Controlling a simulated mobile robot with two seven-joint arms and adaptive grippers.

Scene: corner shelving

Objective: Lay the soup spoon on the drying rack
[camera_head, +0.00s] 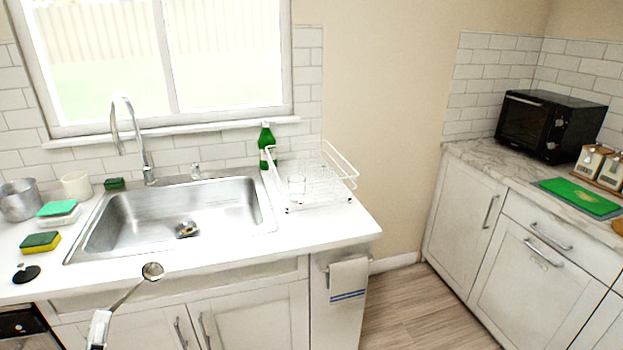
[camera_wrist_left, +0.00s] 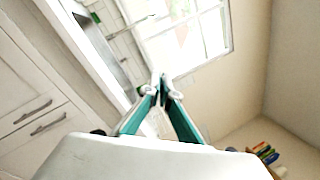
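The soup spoon (camera_head: 152,271) is silver with a round bowl. It shows in the head view in front of the counter's front edge, its handle running down and left. My left gripper (camera_head: 99,328) is at the bottom left of the head view, shut on the handle's lower end. In the left wrist view the teal fingers (camera_wrist_left: 161,88) come together at their tips; the spoon is hard to make out there. The white wire drying rack (camera_head: 340,164) stands on the counter right of the sink, apart from the spoon. My right gripper is not in view.
The metal sink (camera_head: 130,241) and tall faucet (camera_head: 148,160) lie left of the rack. Sponges (camera_head: 41,241) and a pot (camera_head: 19,203) are at the far left.

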